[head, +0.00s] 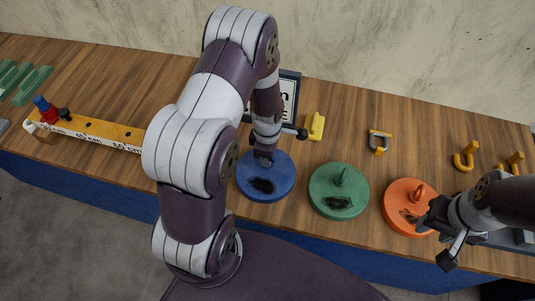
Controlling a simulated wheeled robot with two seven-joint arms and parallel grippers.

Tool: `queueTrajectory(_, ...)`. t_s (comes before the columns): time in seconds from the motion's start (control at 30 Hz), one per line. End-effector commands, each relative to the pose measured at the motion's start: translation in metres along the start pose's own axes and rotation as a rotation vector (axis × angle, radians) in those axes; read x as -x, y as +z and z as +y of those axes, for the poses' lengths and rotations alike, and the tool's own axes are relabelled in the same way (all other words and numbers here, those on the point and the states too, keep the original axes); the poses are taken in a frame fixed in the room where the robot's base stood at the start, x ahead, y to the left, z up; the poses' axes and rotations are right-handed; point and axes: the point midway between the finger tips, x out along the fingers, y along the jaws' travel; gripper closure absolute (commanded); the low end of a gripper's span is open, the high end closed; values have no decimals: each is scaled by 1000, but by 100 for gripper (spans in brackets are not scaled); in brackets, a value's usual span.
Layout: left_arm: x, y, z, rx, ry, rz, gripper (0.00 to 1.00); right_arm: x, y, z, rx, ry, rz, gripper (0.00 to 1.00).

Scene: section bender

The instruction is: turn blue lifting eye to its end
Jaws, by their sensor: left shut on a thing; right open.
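A round blue disc (283,181) lies on the wooden bench near its front edge, with a dark patch on its top. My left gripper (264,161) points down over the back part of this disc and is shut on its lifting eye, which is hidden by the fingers. My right gripper (428,217) is open at the right edge of the orange disc (397,197). I cannot tell whether it touches that disc.
Behind are a yellow block (315,126), a shackle (379,141), yellow hooks (466,156) and a framed sign (289,91). A yellow marked bar (95,130) lies left.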

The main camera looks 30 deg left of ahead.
Motion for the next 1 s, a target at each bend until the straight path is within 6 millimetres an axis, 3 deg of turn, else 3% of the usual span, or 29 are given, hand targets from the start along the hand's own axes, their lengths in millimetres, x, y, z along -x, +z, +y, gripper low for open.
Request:
queueTrajectory(0.47,1,0,1,14,3,0,100,0,0,0,0,0,0,57)
queueTrajectory(0.5,1,0,1,14,3,0,68,0,0,0,0,0,0,57)
queueTrajectory(0.53,1,0,1,13,3,0,61,0,0,0,0,0,0,57)
queueTrajectory(0.83,2,0,1,12,2,0,61,0,0,0,0,0,0,57)
queueTrajectory(1.0,31,0,2,12,8,-1,61,-6,1,0,0,0,0,57)
